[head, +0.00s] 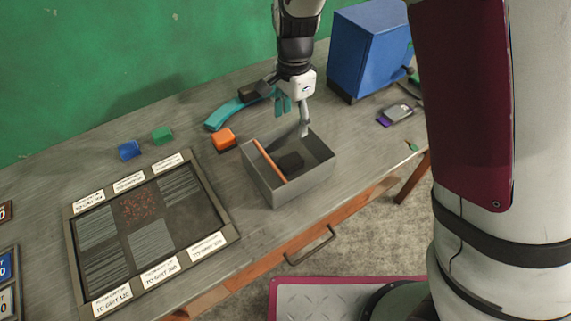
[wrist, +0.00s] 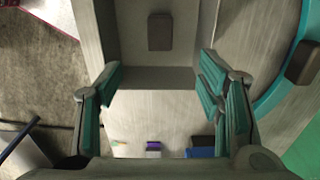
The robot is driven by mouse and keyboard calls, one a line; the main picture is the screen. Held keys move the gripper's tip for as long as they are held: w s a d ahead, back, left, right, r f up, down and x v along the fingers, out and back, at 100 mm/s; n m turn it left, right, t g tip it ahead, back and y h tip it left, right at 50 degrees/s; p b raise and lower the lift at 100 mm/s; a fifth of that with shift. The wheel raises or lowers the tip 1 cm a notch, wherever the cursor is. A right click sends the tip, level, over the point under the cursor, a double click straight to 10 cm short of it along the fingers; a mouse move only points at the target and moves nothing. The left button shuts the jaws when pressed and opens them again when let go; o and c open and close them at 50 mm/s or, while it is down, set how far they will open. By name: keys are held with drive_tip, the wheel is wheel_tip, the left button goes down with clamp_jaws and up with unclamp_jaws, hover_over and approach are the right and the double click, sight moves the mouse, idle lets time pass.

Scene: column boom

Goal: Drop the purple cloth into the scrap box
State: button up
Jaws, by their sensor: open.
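A grey open-topped box (head: 262,183), which looks like the scrap box, stands on the bench. It holds a dark block (head: 290,162) and a thin orange strip (head: 270,161). My gripper (head: 294,108) is open and empty, over the box's far side. In the wrist view the box's end wall (wrist: 152,78) shows between the fingers, with the dark block (wrist: 160,32) beyond. A small purple patch (head: 383,120), perhaps the cloth, lies on the bench to the right, against a grey item (head: 398,115). It also shows small in the wrist view (wrist: 153,145), well apart from the fingers.
A blue cabinet (head: 365,52) stands at the back right. A teal curved piece (head: 225,115), an orange block (head: 223,139), a green block (head: 162,135) and a blue block (head: 129,150) lie left of the box. A framed panel (head: 230,228) covers the front left.

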drive_tip(key=shift+r, duration=1.9)
drive_tip(key=s+d+r+n+t+y, duration=0.15)
drive_tip(key=s+d+r+n, duration=0.25)
drive_tip(key=s+d+r, duration=0.4)
drive_tip(key=s+d+r+n+t, duration=0.25)
drive_tip(key=s+d+r, duration=0.3)
drive_tip(key=r, duration=0.45)
drive_tip(key=s+d+r+n+t+h, duration=0.1)
drive_tip(key=s+d+n, duration=0.3)
drive_tip(key=s, duration=0.4)
drive_tip(key=shift+s+d+r+n+t, duration=0.25)
drive_tip(key=shift+d+r+n+t, duration=0.05)
drive_tip(key=shift+n, duration=0.05)
drive_tip(key=shift+h, duration=0.25)
